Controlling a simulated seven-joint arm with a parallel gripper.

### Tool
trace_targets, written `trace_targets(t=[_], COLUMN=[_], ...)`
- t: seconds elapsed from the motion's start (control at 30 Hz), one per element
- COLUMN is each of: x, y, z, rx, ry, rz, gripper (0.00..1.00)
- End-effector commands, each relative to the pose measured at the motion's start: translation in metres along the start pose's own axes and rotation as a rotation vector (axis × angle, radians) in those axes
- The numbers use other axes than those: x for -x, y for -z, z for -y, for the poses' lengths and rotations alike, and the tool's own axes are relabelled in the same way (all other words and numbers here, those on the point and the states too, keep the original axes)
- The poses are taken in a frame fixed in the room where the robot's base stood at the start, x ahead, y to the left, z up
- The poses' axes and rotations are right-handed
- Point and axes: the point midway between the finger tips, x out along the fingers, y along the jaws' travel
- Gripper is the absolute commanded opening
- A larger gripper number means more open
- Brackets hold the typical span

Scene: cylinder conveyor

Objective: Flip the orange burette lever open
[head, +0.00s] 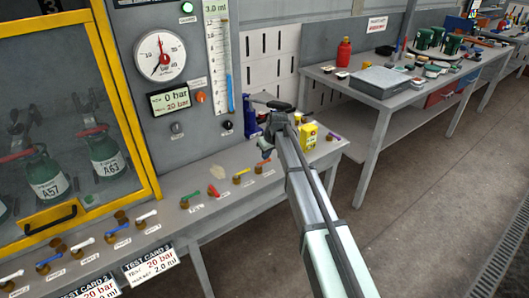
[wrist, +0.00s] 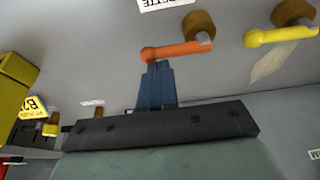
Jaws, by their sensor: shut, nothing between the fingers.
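The orange lever (wrist: 178,50) sits on a brass valve (wrist: 199,24) in the wrist view. Its round free end points left, away from the brass body. In the head view the orange lever (head: 263,162) is small, on the grey bench below my gripper. My gripper (wrist: 157,72) is shut and empty, its blue-grey fingertips right at the lever's free end. I cannot tell whether they touch it. In the head view my gripper (head: 267,150) points down at the bench and is partly hidden by my own arm.
A yellow lever (wrist: 280,35) stands beside the orange one, also seen in the head view (head: 242,175). A yellow box (head: 308,136) stands close right of my gripper. The burette tube (head: 219,55) is on the panel behind.

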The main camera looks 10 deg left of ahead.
Motion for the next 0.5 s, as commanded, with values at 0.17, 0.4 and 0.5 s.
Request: trace_targets(t=[0.17, 0.4, 0.5], x=[0.0000, 0.0005, 0.0011], y=[0.0001, -0.0009, -0.0025], z=[-0.0002, -0.0002, -0.0001], rx=[0.000, -0.015, -0.042], ry=[0.000, -0.005, -0.015], rz=[0.000, 0.000, 0.000], gripper=[0.00, 0.00, 0.00])
